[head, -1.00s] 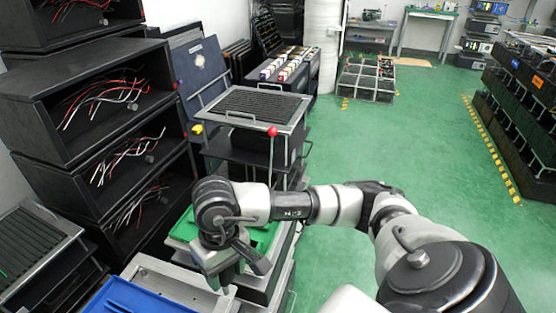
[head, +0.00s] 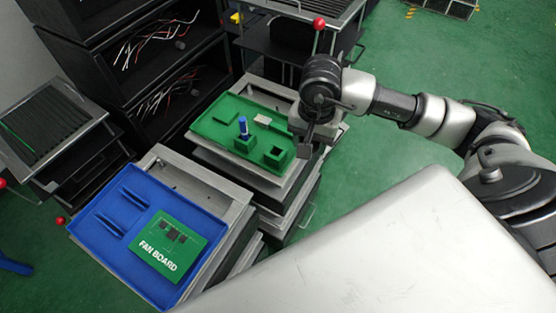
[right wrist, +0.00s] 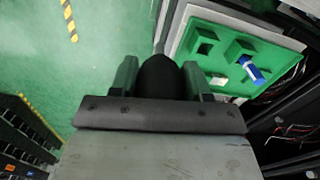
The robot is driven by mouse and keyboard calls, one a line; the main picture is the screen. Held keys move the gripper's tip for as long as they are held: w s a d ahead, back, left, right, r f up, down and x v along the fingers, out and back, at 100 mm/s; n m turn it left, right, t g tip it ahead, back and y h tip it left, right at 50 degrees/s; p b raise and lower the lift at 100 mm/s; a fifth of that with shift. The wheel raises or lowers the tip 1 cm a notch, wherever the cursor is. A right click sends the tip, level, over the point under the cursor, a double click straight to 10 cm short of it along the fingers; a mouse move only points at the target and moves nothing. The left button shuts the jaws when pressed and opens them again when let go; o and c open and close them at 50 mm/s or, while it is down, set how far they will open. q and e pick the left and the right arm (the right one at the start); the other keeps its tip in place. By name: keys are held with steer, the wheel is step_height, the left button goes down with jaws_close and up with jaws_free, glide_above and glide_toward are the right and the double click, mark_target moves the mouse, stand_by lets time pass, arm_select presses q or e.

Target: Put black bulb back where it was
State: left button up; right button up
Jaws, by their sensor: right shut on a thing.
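The black bulb (right wrist: 158,80) is held between the two fingers of my right gripper (right wrist: 160,74) in the right wrist view. In the head view my right gripper (head: 312,138) is at the right edge of the green tray (head: 222,124); I cannot make out the bulb there. A green square holder (head: 277,155) with an empty opening stands at the tray's front right; it also shows in the right wrist view (right wrist: 204,46). My left gripper is not in view.
A blue tray (head: 112,238) with a green "FAN BOARD" plate (head: 170,246) stands at the front left. Black shelves (head: 150,50) with wires are behind. A red-knobbed lever (head: 319,24) rises behind my right gripper.

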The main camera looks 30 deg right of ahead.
steer(key=shift+w+d+f+m, duration=0.1)
steer(key=shift+d+f+m, duration=0.5)
steer(key=shift+d+m, duration=0.1)
steer(key=shift+w+a+f, duration=0.1)
steer(key=shift+w+f, duration=0.1)
steer(key=shift+w, duration=0.1)
steer(key=w+a+f, duration=0.1)
steer(key=w+f, duration=0.2)
steer(key=w+a+f, duration=0.2)
steer(key=w+f, duration=0.1)
steer(key=f, duration=0.1)
steer(key=w+a+f, duration=0.1)
steer(key=w+f, duration=0.2)
steer(key=w, duration=0.1)
steer(key=shift+a+f+p, duration=0.15)
steer(key=shift+p, duration=0.2)
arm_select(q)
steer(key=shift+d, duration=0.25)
arm_select(e)
steer(key=shift+f, duration=0.1)
steer(key=shift+f, duration=0.15)
steer(key=o, duration=0.7)
steer(key=shift+c, duration=0.2)
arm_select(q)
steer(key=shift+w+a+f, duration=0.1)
